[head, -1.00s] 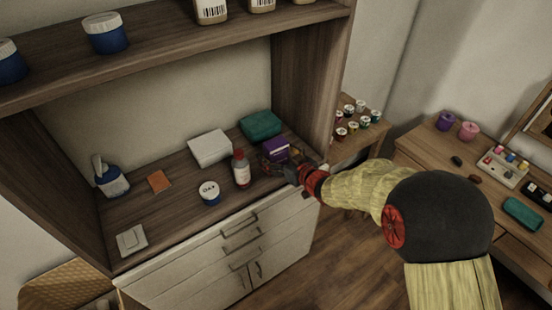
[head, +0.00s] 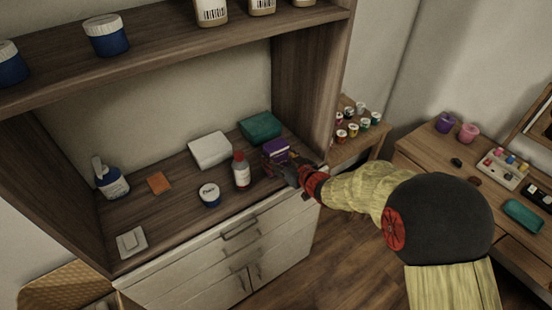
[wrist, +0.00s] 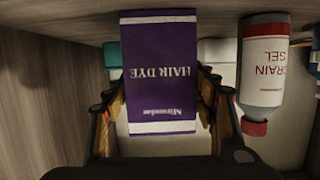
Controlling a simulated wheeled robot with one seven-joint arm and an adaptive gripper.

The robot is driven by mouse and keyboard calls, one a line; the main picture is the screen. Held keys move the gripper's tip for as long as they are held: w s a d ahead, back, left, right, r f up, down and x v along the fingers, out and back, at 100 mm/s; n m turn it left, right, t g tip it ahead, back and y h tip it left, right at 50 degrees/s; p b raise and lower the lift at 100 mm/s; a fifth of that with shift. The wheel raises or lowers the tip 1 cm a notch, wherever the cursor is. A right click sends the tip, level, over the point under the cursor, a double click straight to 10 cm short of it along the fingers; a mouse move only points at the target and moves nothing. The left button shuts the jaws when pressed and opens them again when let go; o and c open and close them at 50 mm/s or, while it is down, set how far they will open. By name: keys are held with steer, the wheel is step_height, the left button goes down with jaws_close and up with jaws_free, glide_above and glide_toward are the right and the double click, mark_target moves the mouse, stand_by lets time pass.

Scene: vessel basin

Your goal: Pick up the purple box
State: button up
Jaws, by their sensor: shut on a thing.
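The purple box (head: 277,147) with white bands is at the right end of the cabinet's wooden counter. In the wrist view the box (wrist: 158,70) fills the middle, its "HAIR DYE" lettering upside down. My gripper (head: 282,163) reaches in from the right, at the near side of the box. In the wrist view the fingers of my gripper (wrist: 160,98) lie against the left and right sides of the box, shut on it. My gripper hides the lower part of the box in the head view, and I cannot tell whether it is clear of the counter.
A white bottle with red cap (head: 241,170) stands just left of the box; its label in the wrist view (wrist: 266,65) reads "DRAIN GEL". A teal box (head: 260,127) and a white box (head: 210,150) lie behind. The cabinet's right wall (head: 308,90) is close. A blue jar (head: 209,195) stands left.

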steer(key=shift+c, duration=1.1)
steer(key=shift+r, duration=0.1)
